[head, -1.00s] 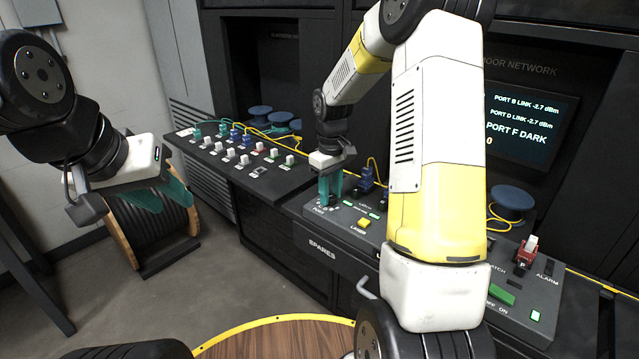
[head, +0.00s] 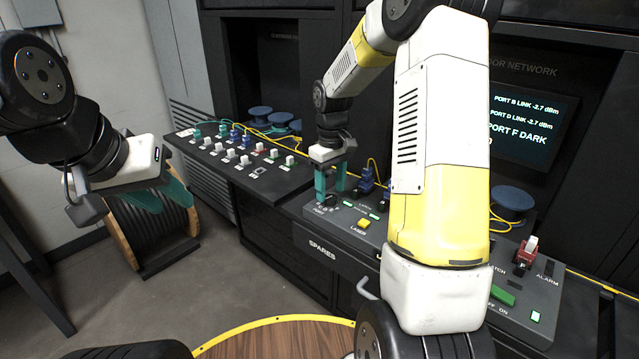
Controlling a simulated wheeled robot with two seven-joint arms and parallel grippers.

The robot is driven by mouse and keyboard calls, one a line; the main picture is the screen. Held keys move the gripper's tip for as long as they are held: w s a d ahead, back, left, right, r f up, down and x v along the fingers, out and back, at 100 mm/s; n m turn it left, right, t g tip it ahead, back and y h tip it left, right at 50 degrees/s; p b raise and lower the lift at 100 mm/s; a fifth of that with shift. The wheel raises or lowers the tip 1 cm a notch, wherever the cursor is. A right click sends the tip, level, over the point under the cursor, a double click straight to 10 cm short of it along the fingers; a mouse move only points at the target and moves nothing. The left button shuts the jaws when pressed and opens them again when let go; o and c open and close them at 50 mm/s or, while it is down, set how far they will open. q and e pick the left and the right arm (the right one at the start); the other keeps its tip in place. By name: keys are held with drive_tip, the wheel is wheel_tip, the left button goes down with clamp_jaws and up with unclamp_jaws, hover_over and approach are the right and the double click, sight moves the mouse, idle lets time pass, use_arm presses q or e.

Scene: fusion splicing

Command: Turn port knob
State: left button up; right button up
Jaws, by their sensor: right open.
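The port knob (head: 330,200) is a small dark knob at the left end of the grey console (head: 400,235), beside the "PORT" lettering. My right gripper (head: 330,190) points down over it, with its teal fingers apart. The fingertips are around or just above the knob; I cannot tell whether they touch it. My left gripper (head: 163,203) hangs at the left, away from the console, with its teal fingers apart and nothing seen between them. The screen (head: 525,125) reads port B link, port D link and port F dark.
A yellow laser button (head: 364,224), blue connectors (head: 366,184), a green switch (head: 502,295) and a red-and-white part (head: 526,253) stand on the console. A black shelf (head: 285,178) with several connectors is to the left. My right arm hides the console's middle.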

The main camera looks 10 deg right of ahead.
sight(330, 197)
wheel_tip(330, 197, up, 6)
drive_tip(key=shift+f, duration=0.1)
idle(0.4)
